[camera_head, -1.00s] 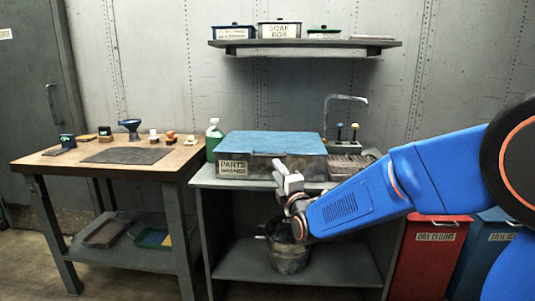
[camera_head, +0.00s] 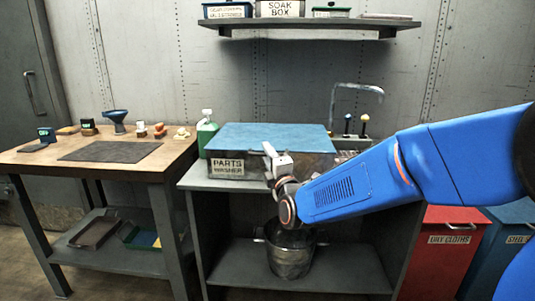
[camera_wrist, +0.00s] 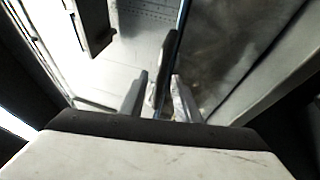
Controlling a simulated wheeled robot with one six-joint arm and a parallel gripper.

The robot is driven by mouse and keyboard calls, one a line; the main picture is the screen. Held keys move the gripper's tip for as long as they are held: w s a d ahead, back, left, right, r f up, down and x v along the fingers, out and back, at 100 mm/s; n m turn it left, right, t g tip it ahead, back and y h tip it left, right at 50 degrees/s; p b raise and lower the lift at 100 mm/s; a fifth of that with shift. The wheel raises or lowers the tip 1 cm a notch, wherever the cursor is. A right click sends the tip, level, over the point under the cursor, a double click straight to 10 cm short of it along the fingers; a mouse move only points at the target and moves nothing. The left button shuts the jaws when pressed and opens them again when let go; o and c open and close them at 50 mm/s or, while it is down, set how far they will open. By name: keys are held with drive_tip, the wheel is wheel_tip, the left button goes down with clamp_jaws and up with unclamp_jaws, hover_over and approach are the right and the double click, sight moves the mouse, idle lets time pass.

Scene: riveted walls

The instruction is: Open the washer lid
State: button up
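The parts washer (camera_head: 226,167) is a dark box with a label on its front and a flat blue lid (camera_head: 270,136). My gripper (camera_head: 269,151) is at the washer's front, close to the lid's front edge. In the wrist view the blue lid edge (camera_wrist: 183,18) shows as a thin line. My gripper's two fingers (camera_wrist: 160,100) stand apart there. A narrow grey piece (camera_wrist: 158,78) shows between them, possibly a lid handle; I cannot tell whether they touch it.
A faucet (camera_head: 357,88) stands behind the washer at right, and a green bottle (camera_head: 207,133) at its left. A shelf (camera_head: 310,25) with boxes hangs above. A wooden table (camera_head: 60,165) is at left, a bucket (camera_head: 291,258) below, a red bin (camera_head: 448,250) at right.

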clamp_jaws()
